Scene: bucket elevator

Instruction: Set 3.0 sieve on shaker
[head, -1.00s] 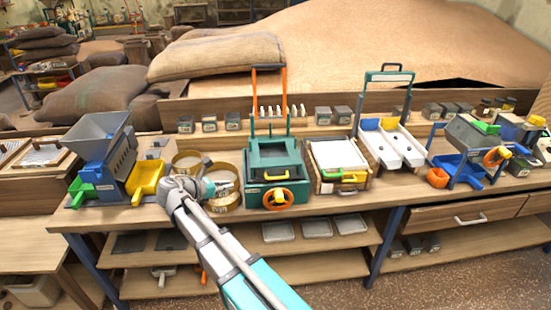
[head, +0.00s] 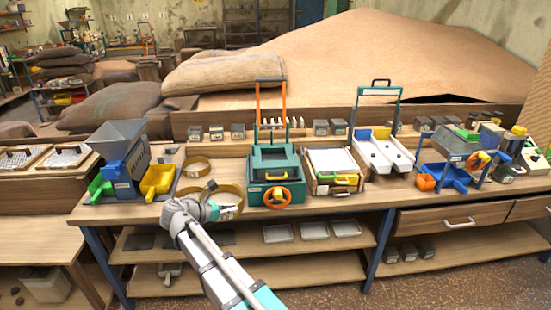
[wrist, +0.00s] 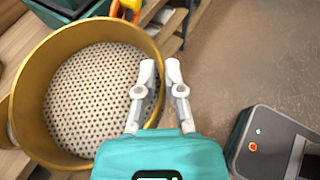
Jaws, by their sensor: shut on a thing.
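A round brass-coloured sieve (head: 240,193) is at the bench's front, left of the teal machine. In the wrist view its perforated plate (wrist: 90,100) fills the left side. My gripper (head: 231,212) is at the sieve's near rim; in the wrist view, my gripper (wrist: 160,70) has its fingers close together on that rim, shut on it. A second brass sieve (head: 196,160) lies behind and to the left. No size marking is readable on either. The teal machine (head: 262,161) with an orange handwheel stands to the right; I cannot tell whether it is the shaker.
A blue-grey hopper machine (head: 122,150) with a yellow bin (head: 158,180) stands left of the sieves. A wooden-framed tray unit (head: 334,160) and a white two-channel tray (head: 385,146) stand further right.

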